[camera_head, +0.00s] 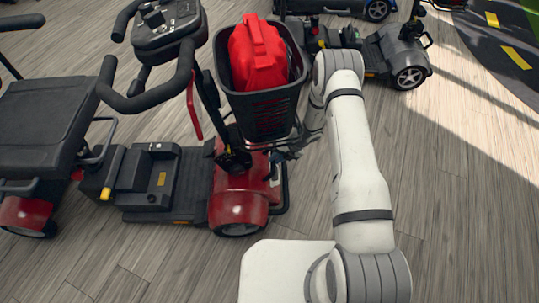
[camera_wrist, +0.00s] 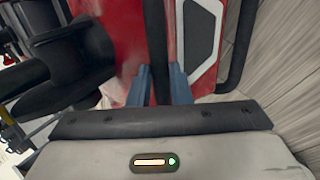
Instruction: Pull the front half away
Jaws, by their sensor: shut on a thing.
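The scooter's front half has a red front cover (camera_head: 238,200), a black basket (camera_head: 262,108) and a tiller with handlebars (camera_head: 150,85). Its floorboard (camera_head: 190,190) runs left to the rear half, with a black seat (camera_head: 45,115) and battery box (camera_head: 145,175). I cannot tell if a gap lies between the halves. My gripper (camera_head: 283,153) is low beside the red cover, under the basket, partly hidden. In the wrist view, its blue-grey fingers (camera_wrist: 160,88) are shut on a black upright bar (camera_wrist: 156,45) in front of the red cover (camera_wrist: 115,40).
A red bag or can (camera_head: 258,60) sits in the basket. Another scooter (camera_head: 385,55) stands at the back right, and part of a further one shows at the top. The wooden floor (camera_head: 460,190) to the right is clear, with a road marking (camera_head: 516,57) beyond.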

